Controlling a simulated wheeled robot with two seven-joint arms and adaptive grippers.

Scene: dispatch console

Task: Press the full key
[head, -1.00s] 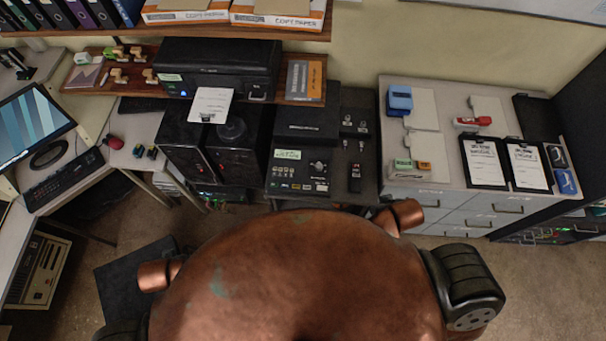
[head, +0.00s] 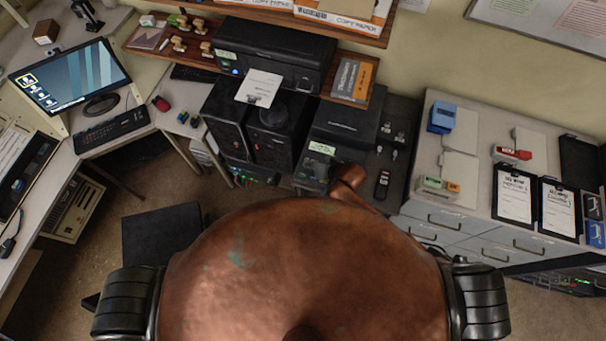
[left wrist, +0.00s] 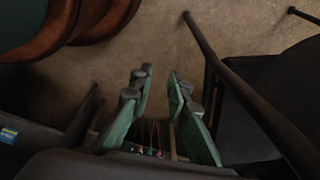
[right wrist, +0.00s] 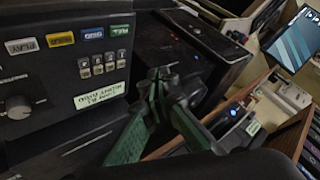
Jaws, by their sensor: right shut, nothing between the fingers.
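A black console panel (right wrist: 45,90) fills the left of the right wrist view, upside down. It has a row of keys: a pale one (right wrist: 22,46), a yellow one (right wrist: 61,39), a blue one (right wrist: 92,33) and a green one (right wrist: 119,30). Small square buttons (right wrist: 103,64) sit beside them. The lettering is too small for me to tell which is the full key. My right gripper (right wrist: 160,74) is shut and empty, to the right of the buttons in that view; contact is not visible. In the head view my arm partly covers the console (head: 316,166). My left gripper (left wrist: 158,78) is open and empty over the floor.
A round knob (right wrist: 18,107) and a pale label plate (right wrist: 100,95) are on the panel. Dark speaker-like boxes (head: 272,147) and a printer (head: 275,54) stand left of the console. A grey cabinet (head: 450,197) with clipboards stands right. A handset (head: 382,184) lies close by.

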